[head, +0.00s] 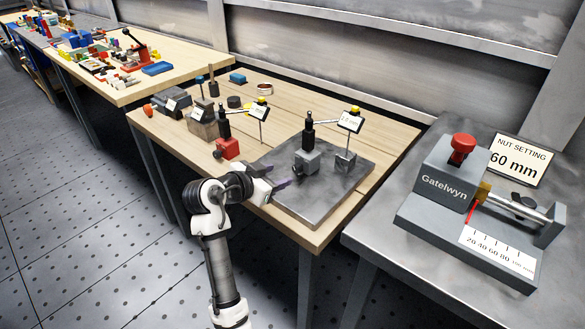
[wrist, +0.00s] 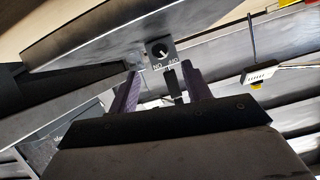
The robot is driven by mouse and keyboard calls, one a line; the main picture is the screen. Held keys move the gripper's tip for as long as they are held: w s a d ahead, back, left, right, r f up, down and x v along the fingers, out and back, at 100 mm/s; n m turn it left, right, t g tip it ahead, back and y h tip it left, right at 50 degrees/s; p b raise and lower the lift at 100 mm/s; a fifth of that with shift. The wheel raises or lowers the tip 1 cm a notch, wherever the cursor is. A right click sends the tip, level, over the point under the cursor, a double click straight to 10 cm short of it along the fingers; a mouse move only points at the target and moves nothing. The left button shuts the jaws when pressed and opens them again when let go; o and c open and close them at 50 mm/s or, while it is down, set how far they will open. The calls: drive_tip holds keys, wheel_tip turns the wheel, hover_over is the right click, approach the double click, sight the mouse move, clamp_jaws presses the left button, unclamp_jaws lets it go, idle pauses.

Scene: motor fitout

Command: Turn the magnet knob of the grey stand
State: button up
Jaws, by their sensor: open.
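The grey stand (head: 307,160) is a grey block with a black upright post, standing on a metal plate. In the wrist view its face (wrist: 174,60) shows upside down with ON and OFF lettering. The dark round magnet knob (wrist: 160,50) sits on that face with a light pointer mark; its exact setting is too small to tell. My gripper (head: 284,185) is at the plate's left edge, left of the block. Its purple fingers (wrist: 160,72) are open and empty, one on each side of the knob's line, apart from it.
A red stand (head: 228,148) and other grey blocks stand farther left on the wooden bench. A Gatelwyn fixture (head: 445,178) is on the right table.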

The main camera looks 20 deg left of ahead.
sight(295, 170)
drive_tip(key=p+x, duration=0.1)
drive_tip(key=x, duration=0.7)
drive_tip(key=shift+c, duration=0.3)
